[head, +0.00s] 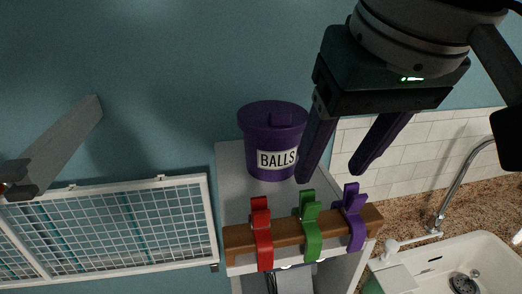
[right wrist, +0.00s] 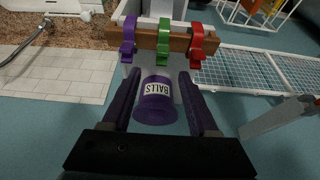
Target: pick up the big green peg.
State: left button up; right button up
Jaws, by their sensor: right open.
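The big green peg (head: 310,226) is clipped on a brown wooden bar, between a red peg (head: 262,234) and a purple peg (head: 354,217). The green peg also shows near the top of the right wrist view (right wrist: 163,44). My right gripper (head: 335,176) is open and empty in the head view, above and behind the bar. Its fingers are apart in the right wrist view (right wrist: 164,84), with the bar and pegs beyond them. My left gripper is not clearly visible.
The wooden bar (head: 283,233) lies along the front of a white shelf. A purple tub labelled BALLS (head: 272,138) stands behind it, close to my right gripper. A white wire rack (head: 110,228) is at the left. A sink (head: 480,265) with a tap (head: 462,185) is at the right.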

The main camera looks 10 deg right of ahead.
aim_at(312, 199)
jog(key=p+x, duration=0.1)
jog(key=x, duration=0.3)
jog(key=shift+a, duration=0.1)
jog(key=shift+w+f+p, duration=0.15)
jog(key=shift+f+p, duration=0.15)
jog(key=shift+p, duration=0.15)
jog(key=p+x, duration=0.2)
jog(key=x, duration=0.2)
jog(key=shift+a+f, duration=0.1)
jog(key=shift+f, duration=0.35)
jog(key=shift+c, duration=0.2)
jog(key=c, duration=0.3)
grip_shut()
